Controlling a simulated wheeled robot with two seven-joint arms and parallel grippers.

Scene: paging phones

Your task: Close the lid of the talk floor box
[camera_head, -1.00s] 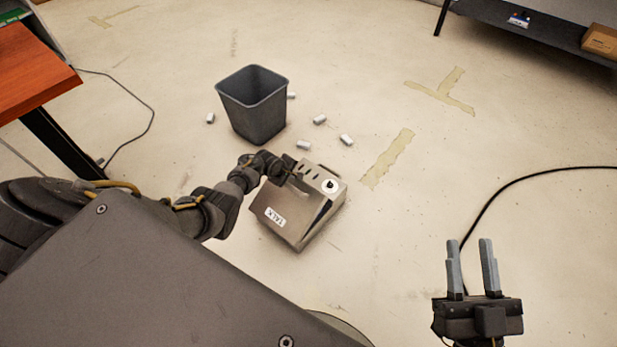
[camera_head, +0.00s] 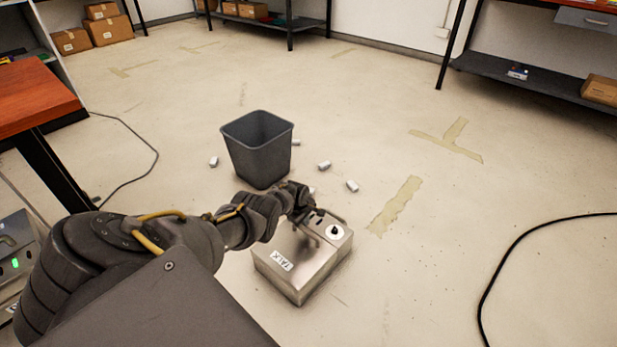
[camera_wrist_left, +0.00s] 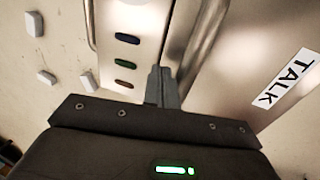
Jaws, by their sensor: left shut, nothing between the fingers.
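My right gripper is out of view.
A dark grey bin (camera_head: 258,150) stands just behind the box, with several small white pieces (camera_head: 352,186) around it. A black cable (camera_head: 500,265) curves over the floor at right. An orange-topped table (camera_head: 35,95) is at left.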

